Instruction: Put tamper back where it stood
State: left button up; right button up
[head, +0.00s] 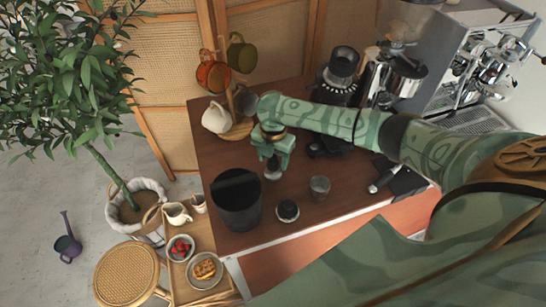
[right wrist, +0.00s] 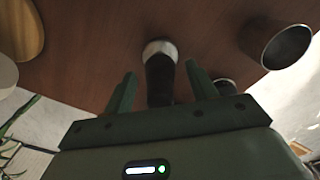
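The tamper (head: 273,172) has a dark handle and a pale metal base. In the head view it shows just below my right gripper (head: 273,155), on the brown counter top, partly hidden by the gripper. In the right wrist view the tamper (right wrist: 160,70) shows between the two fingers of my right gripper (right wrist: 160,92). The fingers are apart, with a visible gap on each side of the handle. I cannot tell whether the base rests on the counter. My left gripper is not in view.
A black bin (head: 237,205), a small dark round item (head: 288,211) and a clear glass (head: 319,186) stand near the counter's front. A mug stand (head: 237,131) is behind the gripper. A grinder (head: 340,70) and an espresso machine (head: 470,60) stand further right.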

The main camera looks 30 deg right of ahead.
jog(key=shift+r, duration=0.1)
notch_tip(320, 180, up, 12)
jog(key=p, duration=0.3)
jog(key=shift+p, duration=0.3)
jog(key=shift+s, duration=0.1)
